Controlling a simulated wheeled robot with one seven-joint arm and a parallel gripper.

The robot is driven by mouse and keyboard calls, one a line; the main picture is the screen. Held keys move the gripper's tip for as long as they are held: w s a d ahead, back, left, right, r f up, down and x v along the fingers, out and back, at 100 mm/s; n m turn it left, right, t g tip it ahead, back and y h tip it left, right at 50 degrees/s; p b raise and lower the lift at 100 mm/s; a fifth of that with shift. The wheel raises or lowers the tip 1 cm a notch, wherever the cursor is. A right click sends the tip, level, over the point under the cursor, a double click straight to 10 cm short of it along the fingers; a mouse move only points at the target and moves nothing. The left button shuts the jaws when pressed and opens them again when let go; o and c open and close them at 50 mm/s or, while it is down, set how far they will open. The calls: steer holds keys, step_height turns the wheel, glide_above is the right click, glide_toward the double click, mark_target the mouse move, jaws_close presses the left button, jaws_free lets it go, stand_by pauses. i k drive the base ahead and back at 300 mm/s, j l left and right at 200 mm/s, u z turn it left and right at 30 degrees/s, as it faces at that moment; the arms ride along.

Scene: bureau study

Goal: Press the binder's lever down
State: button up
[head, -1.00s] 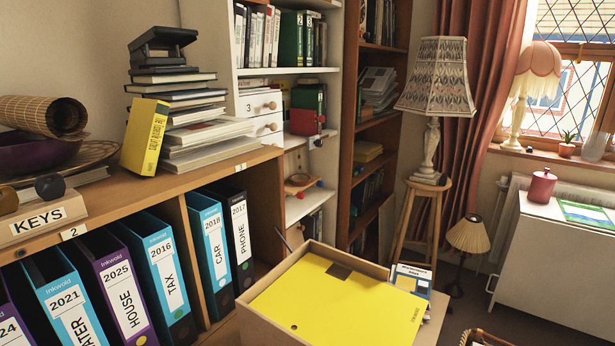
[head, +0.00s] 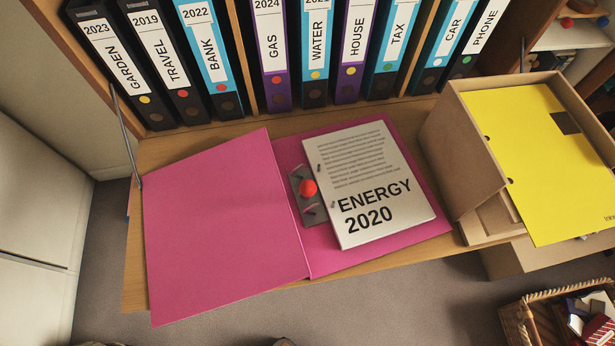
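An open pink binder (head: 225,225) lies on the wooden desk flap in the head view, its bare cover spread to the left. A stack of paper titled ENERGY 2020 (head: 372,180) lies on its right half. Between them is a grey metal mechanism (head: 310,212) with curved prongs and a lever with a round red knob (head: 308,188). Some prongs look raised; I cannot tell how the lever is set. My gripper does not clearly show in the view.
Labelled binders (head: 275,60) stand in a row behind the flap (head: 200,150). A cardboard box (head: 455,150) with a yellow folder (head: 530,150) on it stands at the right. A wicker basket (head: 520,325) is on the floor at lower right. A metal stay (head: 125,135) rises at the flap's left.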

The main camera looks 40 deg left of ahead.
mark_target(308, 187)
steer(key=k+l+u, duration=0.35)
steer(key=l, duration=0.25)
steer(key=k+l+u, duration=0.3)
steer(key=k+l, duration=0.2)
steer(key=k, duration=0.1)
